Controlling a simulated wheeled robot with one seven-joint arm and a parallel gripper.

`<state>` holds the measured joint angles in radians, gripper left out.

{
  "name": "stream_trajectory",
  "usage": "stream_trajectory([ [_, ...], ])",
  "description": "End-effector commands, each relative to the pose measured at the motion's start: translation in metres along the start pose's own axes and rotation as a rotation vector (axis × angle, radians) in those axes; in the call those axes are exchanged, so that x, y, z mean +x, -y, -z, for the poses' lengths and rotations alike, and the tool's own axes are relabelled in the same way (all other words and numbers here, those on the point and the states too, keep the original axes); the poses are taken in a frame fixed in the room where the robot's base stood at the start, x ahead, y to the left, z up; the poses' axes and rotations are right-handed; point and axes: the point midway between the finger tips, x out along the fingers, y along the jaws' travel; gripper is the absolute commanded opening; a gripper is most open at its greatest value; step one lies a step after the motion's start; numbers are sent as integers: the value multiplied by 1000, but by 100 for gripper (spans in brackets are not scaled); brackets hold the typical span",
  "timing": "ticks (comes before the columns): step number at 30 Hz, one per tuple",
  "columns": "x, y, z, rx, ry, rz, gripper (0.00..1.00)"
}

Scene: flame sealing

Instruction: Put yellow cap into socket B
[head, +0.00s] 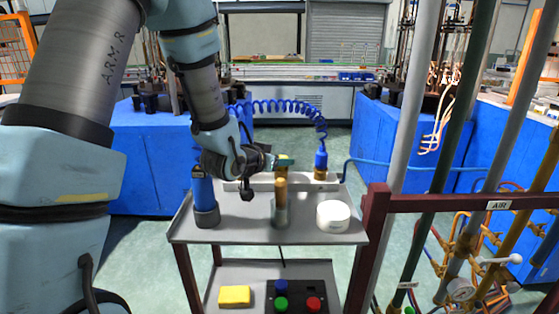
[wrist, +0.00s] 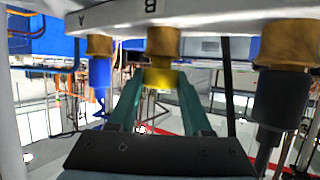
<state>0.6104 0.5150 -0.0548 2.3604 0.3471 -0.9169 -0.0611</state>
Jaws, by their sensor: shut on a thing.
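My gripper (head: 284,163) has teal fingers and is above the middle of the white rack (head: 306,186). In the wrist view my gripper (wrist: 158,92) is shut on the yellow cap (wrist: 160,78). The cap is in line with the brass socket B (wrist: 162,42), under the letter B. Cap and socket look very close or touching; I cannot tell how far the cap is in. Only a little of the yellow cap (head: 283,156) shows in the head view. The brass socket A (wrist: 99,46) holds a blue part (wrist: 100,74), and another brass socket (wrist: 287,43) holds a dark part (wrist: 270,110).
On the grey cart top (head: 240,235) stand a blue torch (head: 203,190) in a dark holder, a brass-topped grey cylinder (head: 281,200) and a white round tin (head: 333,216). A blue coiled hose (head: 285,106) arches behind. Pipes and a dark red rail (head: 450,203) stand at right.

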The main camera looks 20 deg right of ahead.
Motion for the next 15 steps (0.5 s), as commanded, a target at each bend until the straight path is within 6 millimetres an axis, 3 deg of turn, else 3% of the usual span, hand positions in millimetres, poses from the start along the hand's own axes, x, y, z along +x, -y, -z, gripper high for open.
stream_trajectory([
  [15, 3, 0, -7, 0, 0, 0, 0],
])
